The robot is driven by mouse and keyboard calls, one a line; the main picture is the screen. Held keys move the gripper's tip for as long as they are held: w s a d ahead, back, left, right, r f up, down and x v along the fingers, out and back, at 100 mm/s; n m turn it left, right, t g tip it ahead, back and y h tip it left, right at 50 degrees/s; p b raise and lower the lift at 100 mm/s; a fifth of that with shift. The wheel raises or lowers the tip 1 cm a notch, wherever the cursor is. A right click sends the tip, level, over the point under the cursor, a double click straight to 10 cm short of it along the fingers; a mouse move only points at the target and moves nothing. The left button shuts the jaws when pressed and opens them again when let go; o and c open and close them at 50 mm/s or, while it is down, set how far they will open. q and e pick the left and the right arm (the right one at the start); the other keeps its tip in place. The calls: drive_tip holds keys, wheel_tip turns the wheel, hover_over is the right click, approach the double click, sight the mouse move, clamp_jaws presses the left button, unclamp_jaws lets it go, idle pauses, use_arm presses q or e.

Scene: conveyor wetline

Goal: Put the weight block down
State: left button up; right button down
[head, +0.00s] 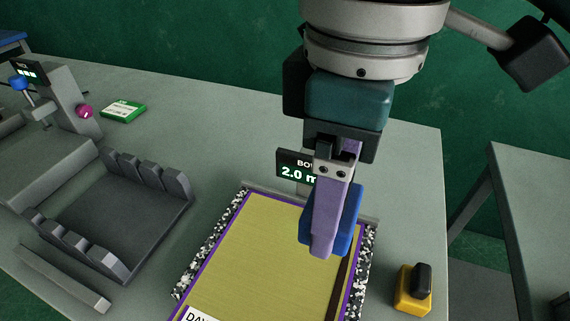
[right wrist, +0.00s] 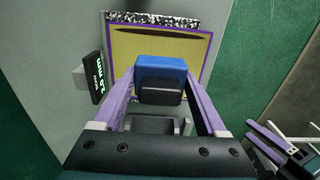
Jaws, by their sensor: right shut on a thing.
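A blue weight block (head: 346,222) is held in my right gripper (head: 332,245), mostly hidden behind a purple finger in the head view. In the right wrist view, the blue block (right wrist: 160,70) and its dark knob (right wrist: 161,92) sit between the two purple fingers of my right gripper (right wrist: 160,82). The block appears over the far right part of a yellow panel (head: 262,255) with a purple border. I cannot tell how high it is above the panel. Purple fingers, apparently my left gripper (right wrist: 275,140), show at the lower right of the wrist view; their opening is unclear.
A yellow block with a black knob (head: 412,290) stands right of the panel. A display (head: 294,166) reading 2.0 stands behind it. A dark slotted rack (head: 120,215) is at left, with a green box (head: 123,111) beyond. The grey table (head: 405,190) is bare at the far right.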

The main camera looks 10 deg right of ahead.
drive_tip(key=b, duration=0.1)
hover_over(316, 285)
wheel_tip(316, 285, down, 10)
drive_tip(key=shift+r, duration=0.15)
drive_tip(key=shift+f+b, duration=0.35)
drive_tip(key=shift+f, duration=1.8)
drive_tip(key=shift+f, duration=0.1)
unclamp_jaws()
